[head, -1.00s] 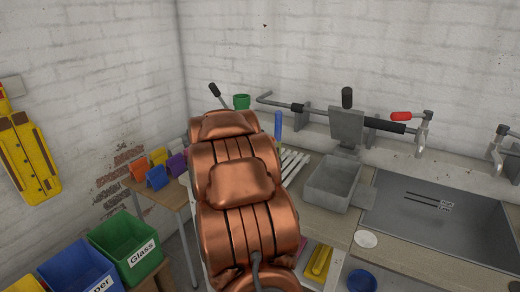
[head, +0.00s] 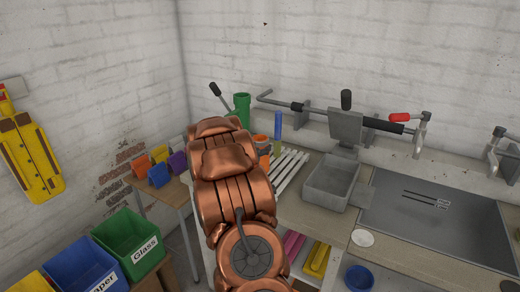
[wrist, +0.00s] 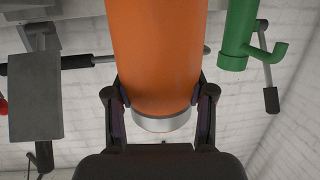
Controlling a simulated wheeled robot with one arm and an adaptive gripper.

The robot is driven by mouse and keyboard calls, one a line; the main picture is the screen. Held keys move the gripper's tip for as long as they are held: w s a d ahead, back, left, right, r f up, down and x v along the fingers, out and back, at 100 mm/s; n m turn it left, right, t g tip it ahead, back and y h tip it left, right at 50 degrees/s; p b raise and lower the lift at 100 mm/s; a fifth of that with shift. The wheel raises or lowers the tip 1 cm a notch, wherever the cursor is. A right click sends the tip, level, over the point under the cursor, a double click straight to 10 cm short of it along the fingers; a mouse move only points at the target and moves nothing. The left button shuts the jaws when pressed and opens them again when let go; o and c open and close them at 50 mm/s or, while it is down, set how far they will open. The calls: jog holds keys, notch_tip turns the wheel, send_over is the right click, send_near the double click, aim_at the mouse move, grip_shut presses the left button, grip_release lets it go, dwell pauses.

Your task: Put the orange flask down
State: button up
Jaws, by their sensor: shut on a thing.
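The orange flask (wrist: 155,50) fills the upper middle of the wrist view, with a silver band at its lower end. My gripper (wrist: 160,103) is shut on it, with one dark finger on each side of the flask near the band. In the head view, a small part of the orange flask (head: 262,152) shows just right of my copper-coloured arm, by the white slatted rack (head: 290,168). My arm hides the gripper there. I cannot tell whether the flask touches anything below it.
A green pipe (head: 242,108) stands behind my arm; it also shows in the wrist view (wrist: 238,35). A blue upright bottle (head: 278,125) is close by the flask. A grey basin (head: 333,182) and sink (head: 430,215) lie to the right. Recycling bins (head: 128,245) stand lower left.

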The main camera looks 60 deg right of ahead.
jog(key=shift+f, duration=0.6)
jog(key=shift+f, duration=0.15)
jog(key=o, duration=1)
jog(key=shift+c, duration=0.2)
jog(key=shift+r, duration=0.2)
jog(key=shift+s+a, duration=0.15)
jog(key=shift+a, duration=0.5)
jog(key=b+v, duration=0.2)
jog(key=v, duration=0.8)
jog(key=shift+a+b, duration=0.35)
jog(key=shift+b, duration=0.05)
jog(key=shift+r, duration=0.1)
